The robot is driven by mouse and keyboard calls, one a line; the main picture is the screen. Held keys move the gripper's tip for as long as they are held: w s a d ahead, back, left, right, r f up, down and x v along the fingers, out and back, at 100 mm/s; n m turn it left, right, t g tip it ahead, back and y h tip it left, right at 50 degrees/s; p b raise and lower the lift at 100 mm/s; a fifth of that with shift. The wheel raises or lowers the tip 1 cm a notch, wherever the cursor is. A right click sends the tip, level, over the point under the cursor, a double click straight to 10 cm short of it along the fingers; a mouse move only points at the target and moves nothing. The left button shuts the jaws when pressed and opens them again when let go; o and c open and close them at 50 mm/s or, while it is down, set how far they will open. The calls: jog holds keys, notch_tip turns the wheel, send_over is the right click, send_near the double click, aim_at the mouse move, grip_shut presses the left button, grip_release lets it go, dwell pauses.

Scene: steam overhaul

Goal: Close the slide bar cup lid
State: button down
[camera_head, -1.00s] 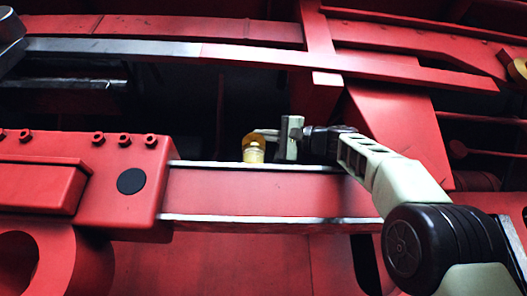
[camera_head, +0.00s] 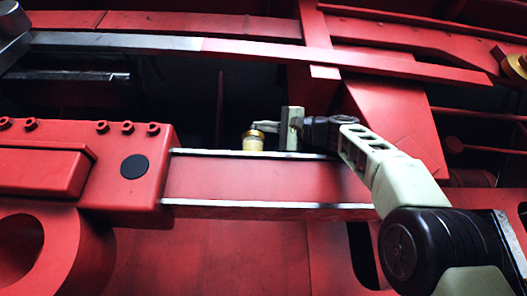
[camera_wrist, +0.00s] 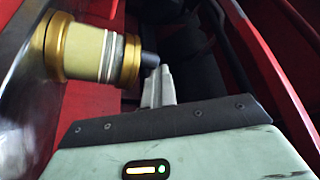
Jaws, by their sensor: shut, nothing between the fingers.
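The slide bar cup (camera_head: 253,143) is a small cream cup standing on the top edge of the red bar. Its gold lid (camera_head: 253,133) lies flat across the top. In the wrist view the cup (camera_wrist: 90,50) appears on its side, with a gold band at each end. The lid end (camera_wrist: 131,62) faces right, and a dark stub (camera_wrist: 149,60) sticks out from it. My gripper (camera_head: 257,125) is shut and empty, just above the lid. In the wrist view its fingertips (camera_wrist: 161,71) are beside the stub; I cannot tell whether they touch.
The red slide bar (camera_head: 265,180) with bright edges runs under the cup and my wrist. A red block with bolts (camera_head: 125,165) stands at its left end. A long bar (camera_head: 250,48) crosses above. Dark open space lies behind the cup.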

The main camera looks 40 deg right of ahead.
jog(key=shift+s+f, duration=0.1)
dwell(0.3)
jog(key=shift+f, duration=0.15)
jog(key=s+d+b, duration=0.1)
jog(key=s+d, duration=0.6)
jog(key=s, duration=0.3)
jog(key=shift+s+d+b, duration=0.25)
jog(key=shift+s+b, duration=0.05)
jog(key=shift+s, duration=0.1)
